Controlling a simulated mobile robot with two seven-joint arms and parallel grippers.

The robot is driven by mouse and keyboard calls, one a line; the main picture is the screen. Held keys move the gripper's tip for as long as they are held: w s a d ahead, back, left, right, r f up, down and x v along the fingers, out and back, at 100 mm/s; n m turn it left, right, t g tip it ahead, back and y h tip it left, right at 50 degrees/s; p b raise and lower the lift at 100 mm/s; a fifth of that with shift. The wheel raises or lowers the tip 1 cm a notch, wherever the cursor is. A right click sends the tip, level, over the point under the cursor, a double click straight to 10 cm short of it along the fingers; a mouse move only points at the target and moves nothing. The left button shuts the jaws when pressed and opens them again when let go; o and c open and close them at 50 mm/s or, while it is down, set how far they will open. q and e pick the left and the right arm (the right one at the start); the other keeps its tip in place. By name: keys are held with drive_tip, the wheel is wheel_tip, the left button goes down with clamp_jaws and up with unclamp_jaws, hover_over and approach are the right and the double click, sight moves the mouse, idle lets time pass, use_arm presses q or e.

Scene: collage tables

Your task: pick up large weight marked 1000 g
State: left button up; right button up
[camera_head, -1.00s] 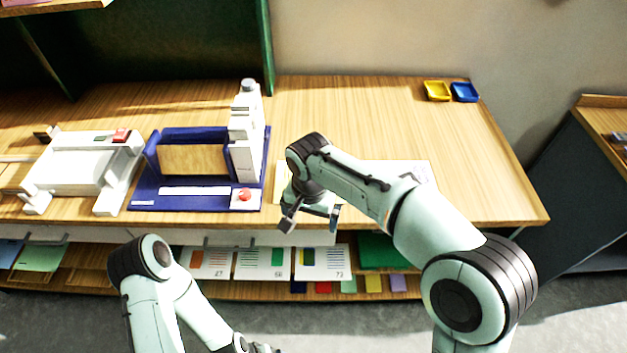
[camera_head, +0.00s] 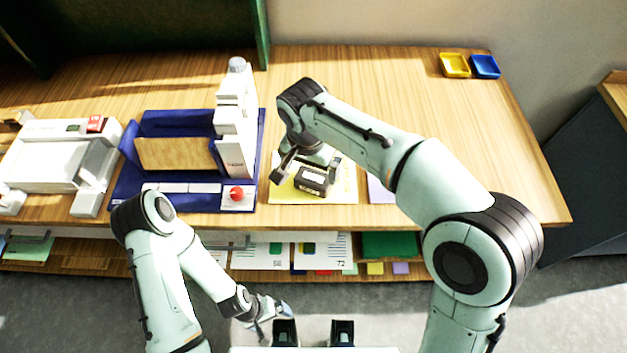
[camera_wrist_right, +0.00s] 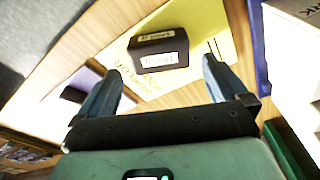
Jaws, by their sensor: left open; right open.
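A black block-shaped weight with white labels (camera_head: 314,181) lies on a yellow sheet (camera_head: 286,194) near the table's front edge. The weight also shows in the right wrist view (camera_wrist_right: 172,44); its label is too blurred to read surely. My right gripper (camera_head: 305,172) is open above and around the near side of the weight. In the right wrist view its fingers (camera_wrist_right: 160,85) are spread wide, with the weight ahead of the gap and nothing held. My left gripper (camera_head: 271,315) is open and empty, low in front of the table.
A blue device with a wooden panel and white tower (camera_head: 235,120) stands left of the sheet. A purple sheet (camera_head: 380,189) lies to the right; a smaller dark object (camera_wrist_right: 73,94) is on it. Yellow (camera_head: 455,66) and blue (camera_head: 486,67) trays sit at the back right. The table's right part is clear.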

sight(313, 177)
drive_tip(key=shift+w+d+f, duration=0.1)
drive_tip(key=shift+w+f, duration=0.15)
drive_tip(key=shift+f, duration=0.45)
drive_tip(key=f, duration=0.5)
drive_tip(key=shift+w+d, duration=0.2)
drive_tip(key=shift+w, duration=0.1)
drive_tip(key=shift+c, duration=0.3)
drive_tip(key=c, duration=1.5)
drive_tip(key=shift+r, duration=0.15)
